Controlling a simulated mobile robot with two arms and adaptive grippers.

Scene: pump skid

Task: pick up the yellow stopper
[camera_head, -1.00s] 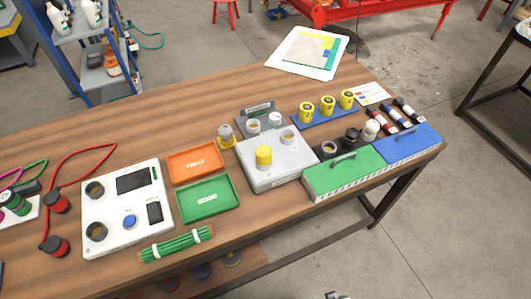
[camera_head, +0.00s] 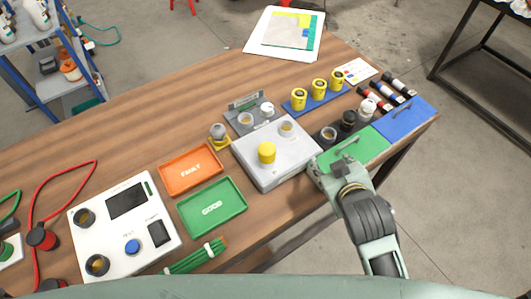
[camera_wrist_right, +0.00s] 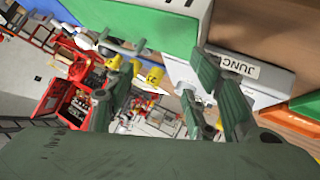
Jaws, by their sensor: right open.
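The yellow stopper (camera_head: 267,152) is a short yellow cylinder standing upright on top of the light grey box (camera_head: 285,174) in the head view. My right gripper (camera_head: 331,168) is at the right of that box, by the green-lidded box, with the stopper to its left. The jaws are apart and hold nothing. In the right wrist view the open fingers (camera_wrist_right: 165,88) show with the grey box, labelled "JUNC...", behind the right finger. I cannot pick out the stopper in that view. My left gripper is not in view.
The green lid (camera_head: 370,147) and blue lid (camera_head: 405,120) have raised handles near my right arm. Yellow cylinders stand on a blue strip (camera_head: 296,108) behind. Orange (camera_head: 192,168) and green (camera_head: 212,207) trays lie left of the grey box. Bare tabletop (camera_head: 190,108) lies at the back.

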